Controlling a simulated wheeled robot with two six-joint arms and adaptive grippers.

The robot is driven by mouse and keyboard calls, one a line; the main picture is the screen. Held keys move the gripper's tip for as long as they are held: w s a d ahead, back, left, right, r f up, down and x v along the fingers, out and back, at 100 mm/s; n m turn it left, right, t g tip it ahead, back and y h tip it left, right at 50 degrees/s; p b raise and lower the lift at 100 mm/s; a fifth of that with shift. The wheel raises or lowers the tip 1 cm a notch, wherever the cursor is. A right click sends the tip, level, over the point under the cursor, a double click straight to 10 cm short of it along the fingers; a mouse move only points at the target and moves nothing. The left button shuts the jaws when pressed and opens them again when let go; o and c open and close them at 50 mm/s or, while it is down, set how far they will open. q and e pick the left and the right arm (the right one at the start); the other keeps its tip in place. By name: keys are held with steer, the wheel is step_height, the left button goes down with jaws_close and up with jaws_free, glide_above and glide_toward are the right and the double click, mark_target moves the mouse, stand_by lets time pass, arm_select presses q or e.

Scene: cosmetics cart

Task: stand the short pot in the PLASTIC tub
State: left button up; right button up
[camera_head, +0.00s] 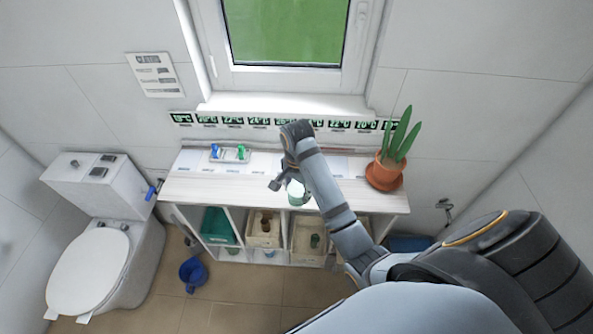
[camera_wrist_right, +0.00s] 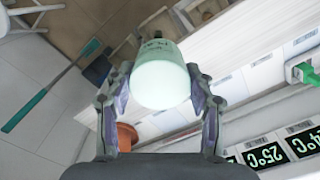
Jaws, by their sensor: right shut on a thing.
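My right gripper (camera_head: 289,184) is shut on a pale mint pot (camera_head: 297,194), over the front part of the white cart top. In the right wrist view the same pot (camera_wrist_right: 161,75) sits between the two fingers, with dark print on its side. Below the cart top are a teal tub (camera_head: 218,228) in the left compartment and two cream tubs (camera_head: 264,240) (camera_head: 307,252) to its right. A brown item stands in one cream tub and a dark green item in the other. I cannot read which tub is marked PLASTIC. My left gripper is out of view.
A potted plant (camera_head: 386,172) stands at the right end of the cart top (camera_head: 195,190). A small tray (camera_head: 229,155) with blue and green items is at the back left. A toilet (camera_head: 95,265) and a blue bucket (camera_head: 193,272) are at the left.

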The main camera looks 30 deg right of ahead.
steer(key=shift+s+a+r, duration=0.25)
steer(key=shift+s+a, duration=0.1)
steer(key=shift+s, duration=0.3)
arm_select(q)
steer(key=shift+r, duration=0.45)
arm_select(e)
steer(key=shift+w, duration=0.1)
